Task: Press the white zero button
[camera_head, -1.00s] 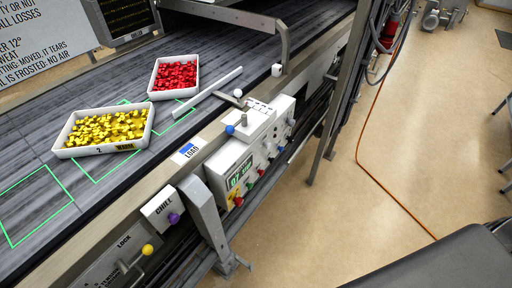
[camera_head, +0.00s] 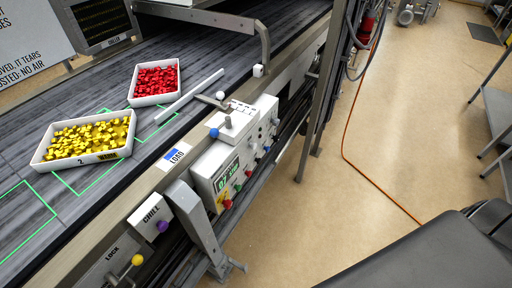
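A white control box (camera_head: 208,173) is mounted on the near side of the conveyor, at the middle of the view. Its front has a small green-lit display (camera_head: 228,175) and a row of small coloured buttons, including a red one (camera_head: 227,204) and a green one (camera_head: 238,187). Pale knobs sit further along the box. I cannot tell which button is the white zero button; any label is too small to read. Neither of my grippers is in view, and nothing touches the box.
On the belt stand a tray of yellow pieces (camera_head: 41,166) and a tray of red pieces (camera_head: 132,102), beside a white bar (camera_head: 190,95). A CHILL box with a purple knob (camera_head: 162,226) and a yellow-ball lever (camera_head: 137,260) sit lower left. Open floor (camera_head: 400,130) lies right.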

